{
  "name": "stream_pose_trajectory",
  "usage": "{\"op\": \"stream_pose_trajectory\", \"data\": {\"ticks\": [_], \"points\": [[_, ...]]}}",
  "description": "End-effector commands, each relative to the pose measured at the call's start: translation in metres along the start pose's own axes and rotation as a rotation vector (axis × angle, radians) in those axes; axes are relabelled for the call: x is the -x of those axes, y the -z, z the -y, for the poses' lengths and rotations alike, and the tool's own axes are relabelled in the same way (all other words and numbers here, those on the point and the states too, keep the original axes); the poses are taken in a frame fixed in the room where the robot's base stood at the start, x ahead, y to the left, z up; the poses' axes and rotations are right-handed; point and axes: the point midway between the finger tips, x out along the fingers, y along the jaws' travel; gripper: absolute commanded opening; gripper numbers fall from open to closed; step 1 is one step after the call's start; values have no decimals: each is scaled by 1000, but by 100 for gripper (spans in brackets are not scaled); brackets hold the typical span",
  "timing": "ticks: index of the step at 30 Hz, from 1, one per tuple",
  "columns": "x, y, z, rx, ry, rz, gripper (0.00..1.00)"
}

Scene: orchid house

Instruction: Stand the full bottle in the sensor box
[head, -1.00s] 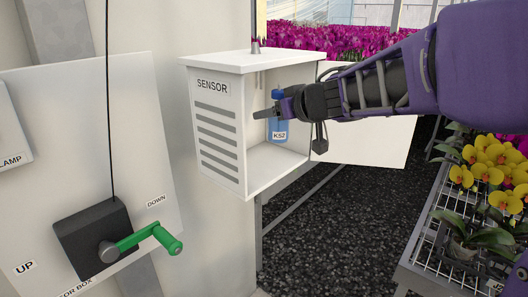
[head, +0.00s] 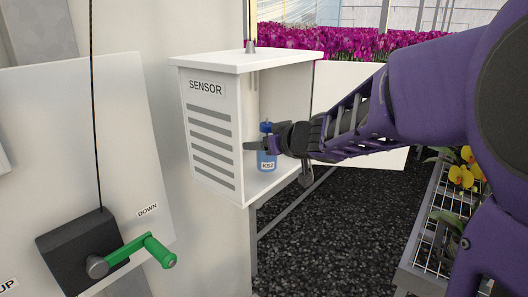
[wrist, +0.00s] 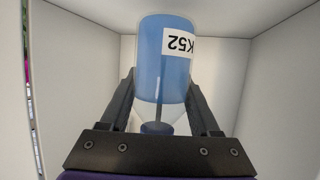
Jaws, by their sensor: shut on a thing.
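The sensor box (head: 208,188) is white with louvred slots and a "SENSOR" label, and its front is open. The bottle (head: 267,160) is upright inside it, with blue contents, a blue cap and a K52 label. My gripper (head: 262,147) reaches in through the open front, shut on the bottle. In the wrist view, the bottle (wrist: 164,50) sits between both fingers of the gripper (wrist: 160,92), and its label appears upside down. The bottle's base is close to the box floor (head: 262,186); I cannot tell whether it touches.
The open white door (head: 350,130) stands to the right of the box. A panel at left carries a black winch (head: 78,245) with a green crank (head: 145,248) and a cable. A wire bench (head: 428,225) with yellow orchids (head: 462,176) is at right. Dark gravel lies below.

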Motion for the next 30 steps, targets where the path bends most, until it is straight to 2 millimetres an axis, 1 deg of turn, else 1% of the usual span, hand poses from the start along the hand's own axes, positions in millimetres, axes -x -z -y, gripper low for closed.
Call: {"op": "stream_pose_trajectory", "data": {"ticks": [1, 3, 12, 17, 18, 22, 30], "points": [[-5, -12, 0, -2, 1, -1, 0], [-8, -18, 0, 0, 1, -2, 0], [-8, -18, 0, 0, 0, -3, 0], [-9, -22, 0, 1, 0, -2, 0], [-9, -22, 0, 1, 0, -1, 70], [-9, -22, 0, 0, 0, -1, 93], [-9, -21, 0, 0, 0, -2, 93]]}}
